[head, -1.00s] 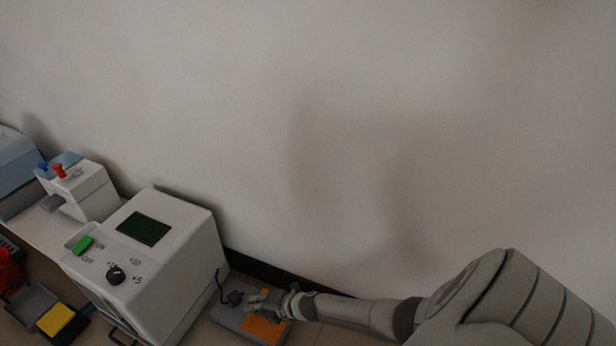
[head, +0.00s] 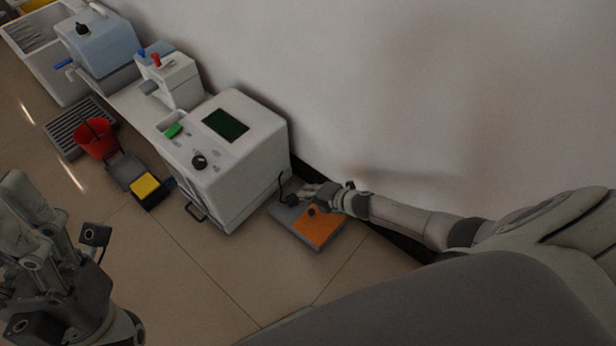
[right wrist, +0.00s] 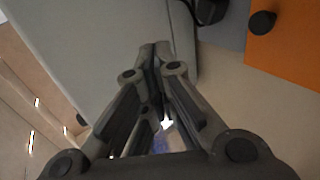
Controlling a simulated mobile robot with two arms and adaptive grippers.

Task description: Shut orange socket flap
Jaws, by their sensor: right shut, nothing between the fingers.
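A grey socket box (head: 284,217) sits on the floor beside the white machine, with an orange flap (head: 316,230) on its near right part. The flap bears a dark knob and looks roughly flat; I cannot tell whether it is fully shut. A black plug with a cable (head: 289,199) is at the box's left end. My right gripper (head: 308,190) is shut and empty above the box's far side. In the right wrist view, its closed fingertips (right wrist: 155,48) are left of the orange flap (right wrist: 290,45), apart from it in the picture. My left gripper (head: 60,215) is open and empty at lower left.
The white machine (head: 240,180) with a green screen stands directly left of the box. The wall (head: 430,90) rises close behind. The tiled floor in front is clear.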

